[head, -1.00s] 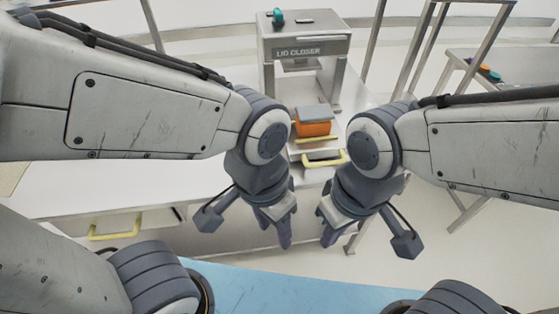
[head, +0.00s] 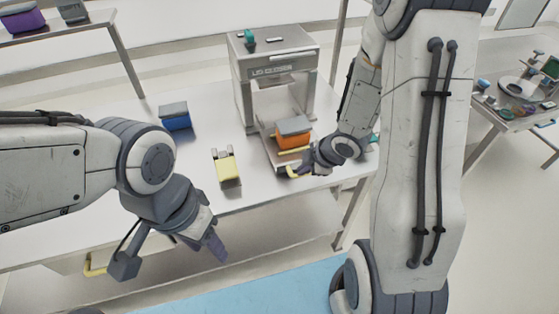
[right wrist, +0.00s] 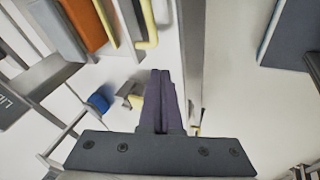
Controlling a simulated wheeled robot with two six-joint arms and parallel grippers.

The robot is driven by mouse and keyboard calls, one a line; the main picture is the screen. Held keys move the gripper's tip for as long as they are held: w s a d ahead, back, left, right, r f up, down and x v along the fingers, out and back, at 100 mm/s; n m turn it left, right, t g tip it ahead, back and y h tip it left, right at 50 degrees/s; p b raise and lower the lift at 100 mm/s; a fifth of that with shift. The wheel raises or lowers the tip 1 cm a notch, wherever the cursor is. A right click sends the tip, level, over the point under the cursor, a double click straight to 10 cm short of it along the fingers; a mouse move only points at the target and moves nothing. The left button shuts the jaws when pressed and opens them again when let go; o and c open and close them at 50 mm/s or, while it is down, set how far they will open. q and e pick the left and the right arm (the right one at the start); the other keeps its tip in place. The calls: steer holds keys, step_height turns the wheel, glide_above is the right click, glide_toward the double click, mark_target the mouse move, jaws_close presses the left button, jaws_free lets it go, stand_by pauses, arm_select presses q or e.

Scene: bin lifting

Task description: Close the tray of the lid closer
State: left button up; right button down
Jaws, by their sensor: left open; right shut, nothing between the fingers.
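The lid closer (head: 275,66) is a grey frame on the white table in the head view. Its tray (head: 268,150) sticks out at the front and bears an orange bin (head: 292,141) with a grey lid (head: 293,125). A yellow handle (head: 293,174) is on the tray's front. My right gripper (head: 306,167) is shut and empty, close by the handle; I cannot tell if they touch. In the right wrist view its fingers (right wrist: 160,100) are together, with the yellow handle (right wrist: 149,25) and orange bin (right wrist: 86,22) beyond. My left gripper (head: 214,245) is open and empty at the table's front edge.
A blue bin (head: 175,117) and a yellow bin (head: 226,165) stand on the table left of the lid closer. A purple bin (head: 25,20) is on a table at the back left. A cluttered table (head: 510,100) stands at the right.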

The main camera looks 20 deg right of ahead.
steer(key=w+a+f, duration=0.1)
steer(key=f, duration=0.1)
steer(key=w+a+f+n+y, duration=0.1)
steer(key=f, duration=0.2)
steer(key=a+f+y, duration=0.1)
steer(key=f, duration=0.2)
steer(key=shift+w+f+n+p, duration=0.1)
steer(key=shift+w+n+p, duration=0.2)
steer(key=shift+w, duration=0.1)
steer(key=w, duration=0.1)
steer(key=w+p, duration=0.2)
steer(key=shift+w+a+f, duration=0.2)
steer(key=shift+a+f, duration=0.05)
steer(key=shift+w+f, duration=0.15)
steer(key=shift+w, duration=0.45)
steer(key=shift+w, duration=0.1)
